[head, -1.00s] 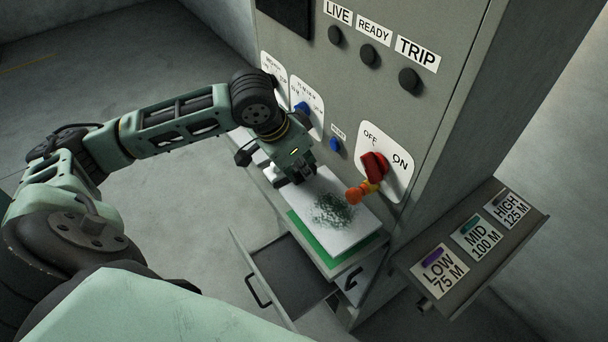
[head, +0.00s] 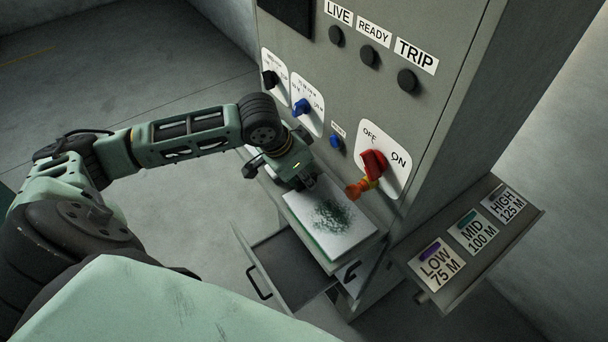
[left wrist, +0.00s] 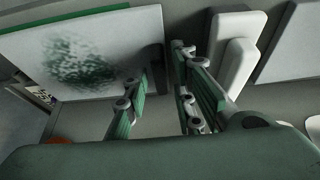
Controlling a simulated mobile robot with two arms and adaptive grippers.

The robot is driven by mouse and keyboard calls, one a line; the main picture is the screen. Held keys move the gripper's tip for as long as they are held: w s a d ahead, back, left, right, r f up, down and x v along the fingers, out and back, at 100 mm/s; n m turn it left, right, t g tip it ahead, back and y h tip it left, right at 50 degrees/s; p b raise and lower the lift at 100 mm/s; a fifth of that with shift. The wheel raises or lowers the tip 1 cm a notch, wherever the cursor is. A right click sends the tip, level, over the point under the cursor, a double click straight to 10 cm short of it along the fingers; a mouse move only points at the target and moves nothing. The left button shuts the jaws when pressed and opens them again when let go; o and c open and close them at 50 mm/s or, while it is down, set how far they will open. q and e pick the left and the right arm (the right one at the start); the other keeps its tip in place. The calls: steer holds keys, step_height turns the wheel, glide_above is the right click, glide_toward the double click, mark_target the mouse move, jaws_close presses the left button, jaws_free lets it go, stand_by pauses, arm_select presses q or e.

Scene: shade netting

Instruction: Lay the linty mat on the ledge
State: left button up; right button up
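The linty mat (head: 345,240) is a white slab with a dark green patch of lint on top. It lies on the grey ledge (head: 373,243) at the cabinet's front, with a thin green layer showing along its near side. The mat also shows at the left in the left wrist view (left wrist: 110,40). My left gripper (head: 302,184) is at the mat's far left end. In the left wrist view its fingers (left wrist: 163,95) stand apart with nothing visible between them, the left one close to the mat's edge. My right gripper is not in view.
A red switch (head: 373,163) with an orange piece (head: 357,190) juts out just above the mat. An open drawer (head: 285,270) sits below the ledge. A tray of labelled plates (head: 470,235) is to the right. A white block (left wrist: 235,50) lies beside the gripper.

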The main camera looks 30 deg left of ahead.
arm_select(q)
steer(key=shift+r, duration=0.1)
steer(key=b+v, duration=0.1)
steer(key=v, duration=1.1)
steer(key=shift+b, duration=0.4)
